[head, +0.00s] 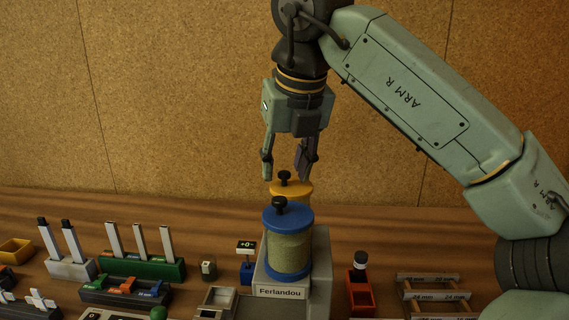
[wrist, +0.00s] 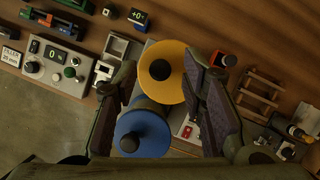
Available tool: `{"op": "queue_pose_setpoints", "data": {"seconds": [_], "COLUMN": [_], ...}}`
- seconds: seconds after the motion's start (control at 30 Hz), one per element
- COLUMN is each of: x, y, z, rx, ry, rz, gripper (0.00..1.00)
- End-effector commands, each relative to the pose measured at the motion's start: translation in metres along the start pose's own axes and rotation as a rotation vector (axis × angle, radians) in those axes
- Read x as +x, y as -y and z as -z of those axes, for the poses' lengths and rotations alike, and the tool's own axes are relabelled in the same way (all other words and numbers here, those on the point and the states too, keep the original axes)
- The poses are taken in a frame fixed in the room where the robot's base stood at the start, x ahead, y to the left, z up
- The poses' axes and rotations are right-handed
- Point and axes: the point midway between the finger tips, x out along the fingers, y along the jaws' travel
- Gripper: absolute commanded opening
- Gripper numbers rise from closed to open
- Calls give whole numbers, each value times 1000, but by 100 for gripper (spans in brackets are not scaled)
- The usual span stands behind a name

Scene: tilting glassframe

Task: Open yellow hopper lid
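The yellow hopper lid (head: 291,188) is a flat disc with a black knob (head: 284,176). It sits behind the blue-lidded hopper (head: 289,240) in the head view. In the wrist view the fingers (wrist: 158,82) stand to either side of the yellow lid; contact cannot be told.
The hoppers stand on a grey block labelled Ferlandou (head: 281,291). A small display reading +0 (head: 246,247) stands left of it. A red box (head: 360,292) and a wooden rack (head: 434,295) stand right. Racks with upright pieces (head: 145,266) are at left.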

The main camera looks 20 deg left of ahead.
Motion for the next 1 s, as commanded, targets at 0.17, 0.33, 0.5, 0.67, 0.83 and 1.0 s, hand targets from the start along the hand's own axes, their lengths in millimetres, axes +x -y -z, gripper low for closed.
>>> {"op": "queue_pose_setpoints", "data": {"seconds": [0.17, 0.33, 0.5, 0.67, 0.83, 1.0], "x": [1, 1, 0, 0, 0, 0], "y": [0, 0, 0, 0, 0, 0], "z": [0, 0, 0, 0, 0, 0], "rx": [0, 0, 0, 0, 0, 0], "ry": [0, 0, 0, 0, 0, 0], "rz": [0, 0, 0, 0, 1, 1], "gripper": [38, 31, 20, 9, 0, 0]}}
